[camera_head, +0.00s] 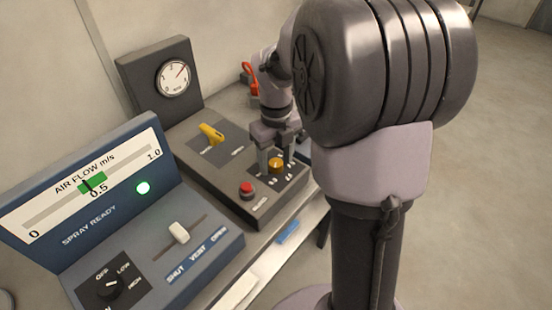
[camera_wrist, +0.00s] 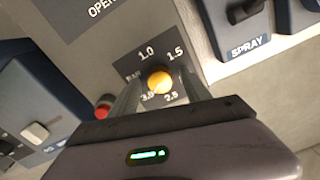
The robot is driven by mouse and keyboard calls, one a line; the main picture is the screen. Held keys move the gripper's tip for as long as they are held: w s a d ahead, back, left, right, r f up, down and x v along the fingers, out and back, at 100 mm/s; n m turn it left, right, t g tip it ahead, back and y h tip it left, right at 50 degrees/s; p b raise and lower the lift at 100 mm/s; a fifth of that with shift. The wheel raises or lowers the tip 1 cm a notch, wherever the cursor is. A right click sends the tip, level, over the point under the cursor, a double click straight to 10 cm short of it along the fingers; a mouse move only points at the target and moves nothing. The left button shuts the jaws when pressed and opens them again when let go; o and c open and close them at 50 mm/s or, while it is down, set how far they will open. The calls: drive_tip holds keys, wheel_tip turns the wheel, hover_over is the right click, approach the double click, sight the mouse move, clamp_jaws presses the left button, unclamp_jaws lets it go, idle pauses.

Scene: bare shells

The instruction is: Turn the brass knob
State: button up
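The brass knob (camera_head: 276,165) is round and yellow, on the dark panel (camera_head: 218,186) behind the red button. In the wrist view the brass knob (camera_wrist: 159,80) sits on a dark dial plate with printed numbers, 1.0, 1.5, 2.5 and 3.0 among them. My gripper (camera_head: 275,168) points down at the knob, with one finger on each side of it. In the wrist view my gripper (camera_wrist: 160,84) is open, with a gap between each finger and the knob. The knob's pointer mark, if any, is not readable.
A red button (camera_head: 247,188) and a yellow lever (camera_head: 211,134) share the panel. A blue console (camera_head: 150,235) with slider, dial and green lamp stands at left. A pressure gauge (camera_head: 173,77) stands behind. A blue object (camera_head: 288,232) lies near the bench edge.

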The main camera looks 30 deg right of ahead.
sight(276, 162)
wheel_tip(276, 162, up, 17)
drive_tip(key=p, duration=0.7)
drive_tip(key=shift+r+p, duration=0.2)
drive_tip(key=shift+p, duration=0.2)
drive_tip(key=s+a+n+t+y, duration=0.1)
drive_tip(key=s+a+n+t, duration=0.2)
drive_tip(key=s+a+n, duration=0.5)
drive_tip(key=s+a+n+t+y, duration=0.1)
drive_tip(key=s+a+n, duration=0.7)
drive_tip(key=n, duration=1.5)
drive_tip(key=shift+s+t, duration=0.75)
drive_tip(key=shift+t, duration=0.15)
